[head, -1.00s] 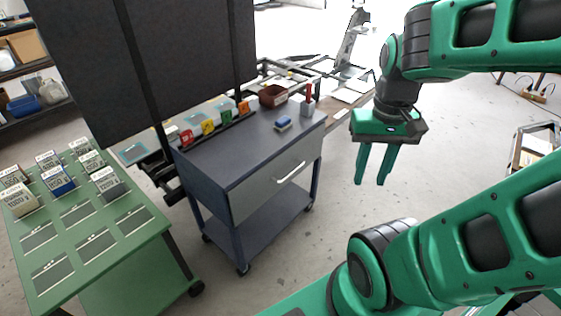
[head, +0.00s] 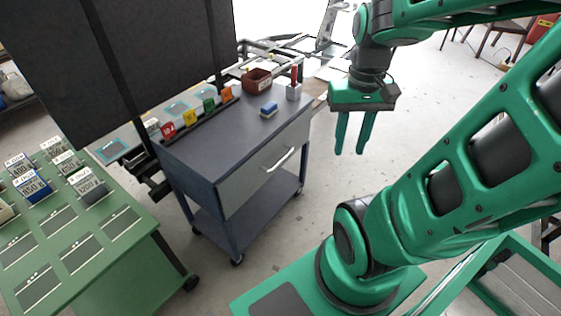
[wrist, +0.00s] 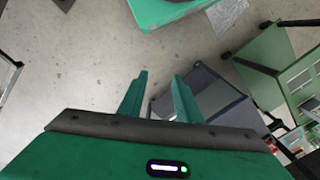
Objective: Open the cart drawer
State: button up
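The grey-blue cart (head: 190,165) stands on casters in the middle of the head view. Its drawer (head: 245,178) has a grey front with a pale bar handle (head: 278,159) and looks shut. My green gripper (head: 352,148) hangs fingers-down to the right of the cart, apart from the handle, with nothing between its fingers. In the wrist view my gripper (wrist: 158,82) shows its two fingers apart, with floor between their tips. The cart (wrist: 215,98) shows there partly behind the right finger; its handle cannot be made out.
On the cart top are a blue block (head: 268,109), a brown bin (head: 256,80), a small holder (head: 293,92) with a red item, and coloured tags. A green table (head: 125,262) with labelled weights stands left. A dark panel (head: 170,45) rises behind. Floor right of the cart is clear.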

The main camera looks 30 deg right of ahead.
jog(key=w+d+f+y, duration=0.1)
jog(key=w+d+f, duration=0.1)
jog(key=w+f, duration=0.3)
jog(key=m+t+y, duration=0.4)
jog(key=t+y, duration=0.6)
jog(key=t, duration=0.2)
send_near(283, 160)
jog(key=x, duration=1.1)
jog(key=shift+d+f, duration=0.1)
grip_shut()
